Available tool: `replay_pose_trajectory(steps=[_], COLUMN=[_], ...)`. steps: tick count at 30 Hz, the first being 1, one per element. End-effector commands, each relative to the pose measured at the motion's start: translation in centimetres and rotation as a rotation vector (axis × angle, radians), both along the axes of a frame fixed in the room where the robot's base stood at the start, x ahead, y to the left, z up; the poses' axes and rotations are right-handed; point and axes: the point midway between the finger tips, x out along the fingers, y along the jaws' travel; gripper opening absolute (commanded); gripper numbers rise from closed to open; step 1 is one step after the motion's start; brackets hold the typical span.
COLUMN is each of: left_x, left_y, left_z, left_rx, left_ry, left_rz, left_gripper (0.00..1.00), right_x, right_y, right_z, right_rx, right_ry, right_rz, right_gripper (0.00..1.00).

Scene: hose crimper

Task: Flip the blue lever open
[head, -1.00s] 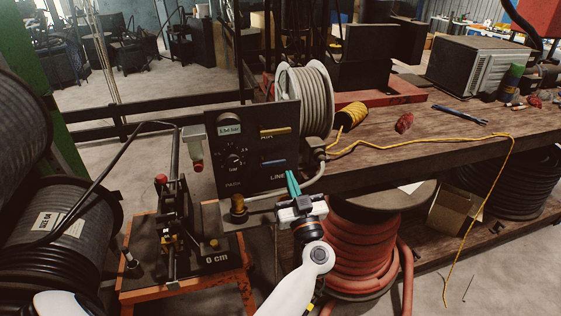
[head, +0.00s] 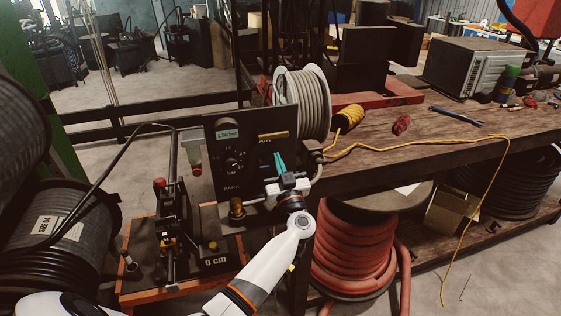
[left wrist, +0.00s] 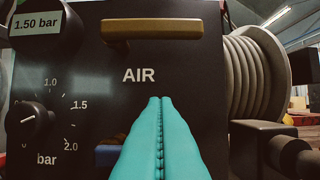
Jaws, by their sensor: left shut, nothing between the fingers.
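The black control panel (head: 229,151) stands at the left end of the bench, with a yellow lever (head: 279,135) beside the word AIR. In the left wrist view the yellow lever (left wrist: 151,27) lies horizontal above that word. The blue lever (left wrist: 108,155) shows only as a small piece low in the left wrist view, left of the fingers, which hide most of it. My left gripper (head: 279,160) is shut and empty, its teal fingertips (left wrist: 160,100) in front of the panel, below AIR. I cannot tell whether they touch anything. My right gripper is not in view.
A pressure display (left wrist: 36,24) reads 1.50 bar, above a dial (left wrist: 28,120). A hose reel (head: 303,101) stands behind the panel's right side. The crimper (head: 168,235) is on an orange stand to the left; a red hose coil (head: 352,250) sits below the bench.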

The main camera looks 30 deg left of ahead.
Motion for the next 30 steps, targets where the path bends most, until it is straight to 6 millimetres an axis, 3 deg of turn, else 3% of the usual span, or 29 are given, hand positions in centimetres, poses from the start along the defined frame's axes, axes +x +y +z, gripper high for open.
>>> replay_pose_trajectory(steps=[5,16,30], left_x=[0.0,0.0,0.0], left_y=[0.0,0.0,-0.1], left_z=[-1.0,-1.1,-1.3], left_rx=[0.002,0.002,0.048], left_ry=[-0.001,-0.001,0.057], left_rz=[0.0,0.0,-0.001], left_gripper=[0.0,0.0,0.0], right_x=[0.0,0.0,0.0], right_y=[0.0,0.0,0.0], right_z=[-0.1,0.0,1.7], right_rx=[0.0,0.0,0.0], right_ry=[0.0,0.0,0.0], right_rz=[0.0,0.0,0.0], right_gripper=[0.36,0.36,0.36])
